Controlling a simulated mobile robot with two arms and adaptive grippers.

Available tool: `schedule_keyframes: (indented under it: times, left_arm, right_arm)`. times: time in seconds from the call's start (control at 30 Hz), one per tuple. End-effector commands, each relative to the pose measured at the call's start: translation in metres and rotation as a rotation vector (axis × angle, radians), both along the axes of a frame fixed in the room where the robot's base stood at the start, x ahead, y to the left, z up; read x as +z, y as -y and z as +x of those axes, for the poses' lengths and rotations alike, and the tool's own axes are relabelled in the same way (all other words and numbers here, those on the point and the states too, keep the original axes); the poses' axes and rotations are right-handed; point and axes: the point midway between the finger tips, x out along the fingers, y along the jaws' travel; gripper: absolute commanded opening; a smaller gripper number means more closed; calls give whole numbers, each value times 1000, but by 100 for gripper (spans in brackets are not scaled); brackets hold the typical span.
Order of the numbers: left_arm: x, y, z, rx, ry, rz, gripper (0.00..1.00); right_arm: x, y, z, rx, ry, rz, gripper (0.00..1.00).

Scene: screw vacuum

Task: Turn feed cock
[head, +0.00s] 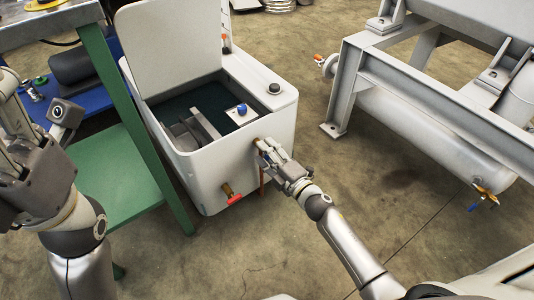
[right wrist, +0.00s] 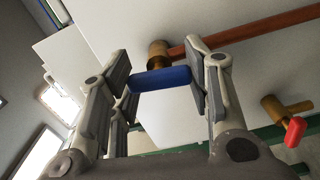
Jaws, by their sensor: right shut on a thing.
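In the right wrist view a brass cock (right wrist: 158,55) with a flat blue handle (right wrist: 162,78) sticks out of the white tank's wall. My right gripper (right wrist: 163,82) is shut on the blue handle, one finger at each end of it. In the head view my right gripper (head: 268,150) is against the front right side of the white tank (head: 240,165) and hides most of the cock. A second brass cock with a red handle (head: 233,198) sits lower left on the tank; it also shows in the right wrist view (right wrist: 295,131). My left gripper (head: 35,125) is at the left edge, partly cut off.
The tank's lid (head: 168,45) stands open. A copper-coloured pipe (right wrist: 250,32) runs from near the held cock. A green-framed bench (head: 115,165) stands left of the tank. A grey metal frame with a cylinder (head: 430,130) stands right. The floor between is clear.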

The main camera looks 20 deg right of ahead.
Motion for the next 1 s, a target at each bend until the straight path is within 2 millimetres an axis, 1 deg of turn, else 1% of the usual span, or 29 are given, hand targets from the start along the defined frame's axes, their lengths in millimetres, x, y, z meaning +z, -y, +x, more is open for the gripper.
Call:
schedule_keyframes:
  times: [0.3, 0.67, 0.7, 0.83, 1.0]
  left_arm:
    - [1, 0, -1, -1, 2, -5, 49]
    - [1, -1, -1, -1, 4, -4, 49]
    - [1, -1, -1, -1, 4, -4, 49]
    - [1, -1, -2, -1, 5, -5, 49]
    - [1, 0, -2, -1, 5, -3, 49]
  right_arm:
    - [-1, -1, -1, 1, 17, -53, 22]
    - [-1, -1, -1, 1, 16, -54, 22]
    - [-2, -1, -1, 1, 16, -54, 50]
    - [-1, 0, -1, 1, 17, -53, 67]
    - [-1, 0, 0, 1, 18, -53, 68]
